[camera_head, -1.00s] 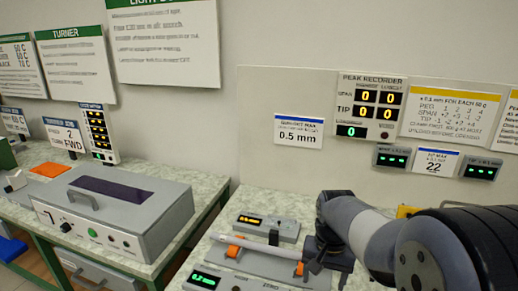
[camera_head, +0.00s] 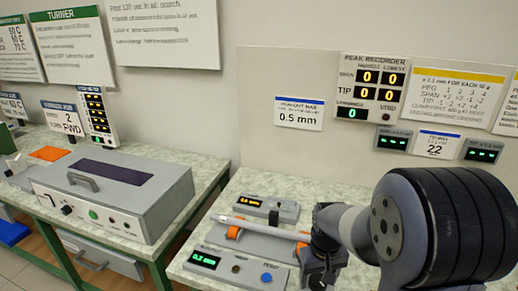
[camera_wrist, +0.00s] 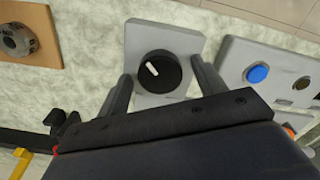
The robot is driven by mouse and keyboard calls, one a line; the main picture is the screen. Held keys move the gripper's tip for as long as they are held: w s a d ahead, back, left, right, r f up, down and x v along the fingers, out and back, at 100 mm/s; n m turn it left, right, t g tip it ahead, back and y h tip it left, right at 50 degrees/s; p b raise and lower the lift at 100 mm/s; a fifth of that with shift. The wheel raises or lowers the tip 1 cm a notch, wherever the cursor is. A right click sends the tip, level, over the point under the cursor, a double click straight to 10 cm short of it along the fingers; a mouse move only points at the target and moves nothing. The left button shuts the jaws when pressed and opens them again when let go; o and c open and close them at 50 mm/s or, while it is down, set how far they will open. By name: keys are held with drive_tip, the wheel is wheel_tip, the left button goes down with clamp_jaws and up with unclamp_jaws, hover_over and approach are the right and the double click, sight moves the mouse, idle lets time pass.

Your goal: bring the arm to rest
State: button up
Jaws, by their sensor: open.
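My gripper (camera_head: 318,274) hangs at the bottom of the head view, just right of the bench fixture. In the wrist view my gripper (camera_wrist: 160,70) has its two fingers spread. A black knob with a white mark (camera_wrist: 158,71) on a grey plate (camera_wrist: 165,35) shows between the fingers; I cannot tell its distance below them. No held thing shows. A pale rod (camera_head: 265,228) lies across two orange supports on the grey fixture (camera_head: 265,242), apart from the gripper.
A panel with a green display (camera_head: 205,260) and blue button (camera_head: 267,278) stands in front of the rod. A grey box (camera_head: 112,192) sits on the left bench. A wall (camera_head: 280,70) rises behind. The wrist view shows a brown block with a round part (camera_wrist: 18,38).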

drive_tip(key=n, duration=0.5)
drive_tip(key=n+b, duration=0.1)
drive_tip(key=n, duration=0.3)
drive_tip(key=shift+n, duration=0.3)
drive_tip(key=n, duration=0.4)
drive_tip(key=shift+n+b, duration=0.85)
drive_tip(key=shift+n, duration=1.85)
